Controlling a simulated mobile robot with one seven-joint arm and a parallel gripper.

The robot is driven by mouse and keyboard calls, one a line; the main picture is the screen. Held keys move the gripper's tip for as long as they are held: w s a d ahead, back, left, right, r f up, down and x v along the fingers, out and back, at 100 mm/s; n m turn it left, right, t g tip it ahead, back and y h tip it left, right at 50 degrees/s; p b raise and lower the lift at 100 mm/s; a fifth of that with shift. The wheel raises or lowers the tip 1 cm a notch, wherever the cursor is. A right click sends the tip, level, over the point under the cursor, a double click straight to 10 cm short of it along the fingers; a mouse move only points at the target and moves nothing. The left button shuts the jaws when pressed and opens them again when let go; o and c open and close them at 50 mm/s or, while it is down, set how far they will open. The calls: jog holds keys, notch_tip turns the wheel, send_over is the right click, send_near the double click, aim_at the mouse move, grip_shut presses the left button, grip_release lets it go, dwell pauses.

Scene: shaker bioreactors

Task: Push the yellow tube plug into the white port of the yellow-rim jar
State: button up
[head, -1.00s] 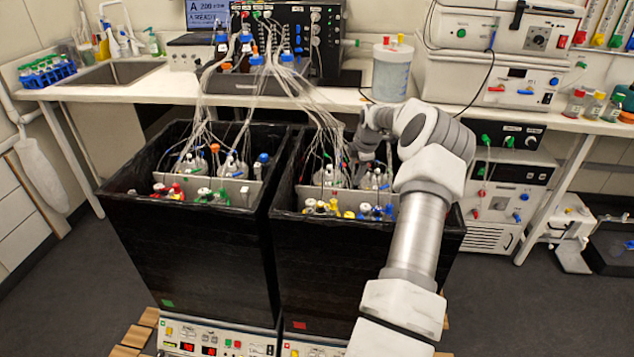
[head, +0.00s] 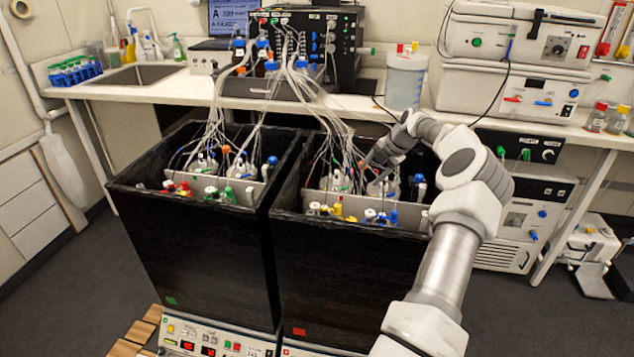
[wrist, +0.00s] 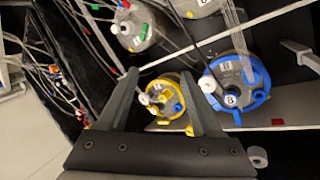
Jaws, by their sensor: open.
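The yellow-rim jar (wrist: 165,99) is in the wrist view, seen from above between my fingers. It has a grey lid with yellow fittings and a pale white port (wrist: 145,98) on its left side. In the head view its yellow fittings (head: 338,209) show in the front of the right black box. My gripper (wrist: 160,72) is open, its fingers on either side of the jar in the picture, with nothing visibly held. A yellow piece (wrist: 189,130) shows beside the right finger; I cannot tell if it is the tube plug. In the head view the fingertips are hard to make out.
A blue-rim jar (wrist: 236,84) stands close to the right of the yellow one. Many thin tubes hang into the right box (head: 345,265). A second black box (head: 195,250) stands to its left.

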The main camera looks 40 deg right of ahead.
jog(key=b, duration=0.2)
send_over(339, 212)
jog(key=s, duration=0.1)
notch_tip(339, 212, down, 6)
jog(key=shift+d+f, duration=0.1)
jog(key=shift+d, duration=0.05)
notch_tip(339, 212, down, 3)
jog(key=shift+f+b, duration=0.2)
jog(key=shift+b, duration=0.3)
jog(key=shift+s+f, duration=0.1)
jog(key=shift+f, duration=0.1)
jog(key=a+p+v, duration=0.1)
jog(key=p+v, duration=0.3)
jog(key=v, duration=1.3)
jog(key=w+a+r, duration=0.1)
jog(key=w+a, duration=0.1)
jog(key=a, duration=0.4)
jog(key=w+a+r+m+g+p, duration=0.1)
jog(key=w+a+r, duration=0.1)
jog(key=a, duration=0.4)
jog(key=shift+w+a+g, duration=0.2)
jog(key=shift+w+g, duration=0.1)
jog(key=shift+w, duration=0.35)
jog(key=shift+r+p, duration=0.15)
jog(key=shift+p, duration=0.15)
